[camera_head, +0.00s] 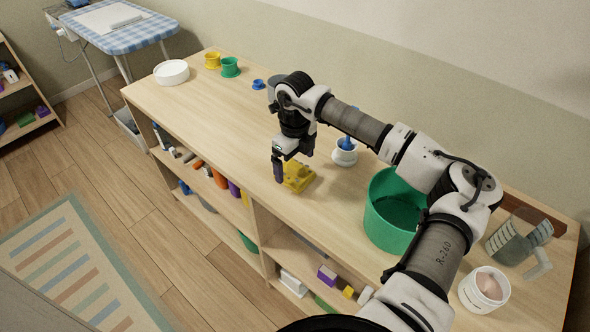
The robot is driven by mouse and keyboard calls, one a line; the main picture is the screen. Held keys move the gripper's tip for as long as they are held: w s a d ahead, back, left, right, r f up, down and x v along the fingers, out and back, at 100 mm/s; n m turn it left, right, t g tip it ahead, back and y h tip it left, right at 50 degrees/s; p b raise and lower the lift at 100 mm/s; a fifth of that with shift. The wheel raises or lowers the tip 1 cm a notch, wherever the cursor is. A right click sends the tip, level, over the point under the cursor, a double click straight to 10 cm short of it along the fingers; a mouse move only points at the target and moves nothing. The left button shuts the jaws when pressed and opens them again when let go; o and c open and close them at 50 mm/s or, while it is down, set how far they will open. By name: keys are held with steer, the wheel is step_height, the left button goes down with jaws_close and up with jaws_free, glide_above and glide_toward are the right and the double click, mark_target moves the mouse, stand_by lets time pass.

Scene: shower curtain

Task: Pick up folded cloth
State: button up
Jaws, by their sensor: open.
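A small yellow folded cloth (299,177) lies on the light wooden top of the long shelf unit, near its front edge. My gripper (283,173) points down at the left side of the cloth, very close to it. The jaws are open. One dark finger shows clearly; the other is hard to make out. I cannot tell whether the fingers touch the cloth. No part of the cloth looks lifted.
A white pot (344,155) with a blue thing in it stands behind the cloth. A large green tub (392,222) stands to the right, beside my arm. A glass pitcher (513,243) and a white jar (484,291) stand farther right.

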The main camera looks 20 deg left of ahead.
mark_target(295, 164)
steer(key=shift+f, duration=1.05)
steer(key=c, duration=1.2)
steer(key=shift+o, duration=0.2)
steer(key=shift+r, duration=0.1)
step_height(295, 164, up, 19)
steer(key=b, duration=0.3)
steer(key=s+d+r, duration=0.1)
steer(key=d+r, duration=0.1)
steer(key=d, duration=0.5)
steer(key=s+d+r, duration=0.1)
steer(key=s+d, duration=0.1)
steer(key=d, duration=0.4)
steer(key=s+d+f+b, duration=0.1)
steer(key=d+f+b, duration=0.1)
steer(key=d, duration=0.5)
steer(key=s+d+f+b, duration=0.1)
steer(key=d+f+b, duration=0.2)
steer(key=d, duration=0.4)
steer(key=shift+s+d+f+b, duration=0.2)
steer(key=shift+s+d+b, duration=0.2)
steer(key=shift+b, duration=0.3)
steer(key=shift+f, duration=0.1)
steer(key=shift+f+b, duration=4.4)
steer(key=shift+f, duration=1.2)
